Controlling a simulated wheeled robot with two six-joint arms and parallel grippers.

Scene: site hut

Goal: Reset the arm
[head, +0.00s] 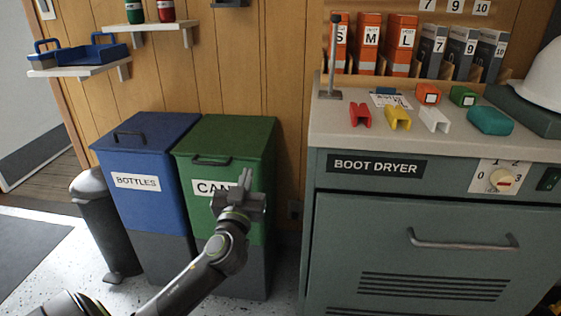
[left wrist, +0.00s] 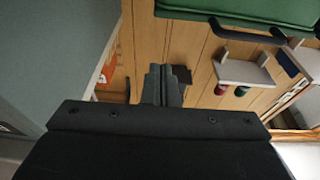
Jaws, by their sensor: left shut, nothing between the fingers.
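My left arm comes in from the lower left in the head view. Its gripper (head: 245,180) is raised in front of the green CANS bin (head: 255,142), covering part of the label. The fingers are together with nothing between them. In the left wrist view the closed fingers (left wrist: 162,86) point toward the wood-panelled wall, clear of any object. My right gripper is in neither view.
The boot dryer cabinet (head: 400,225) stands right of the gripper, with coloured clips and boxes on top. A blue BOTTLES bin (head: 150,150) and a grey pedal bin (head: 105,235) stand left. Wall shelves (head: 80,68) hang above the bins.

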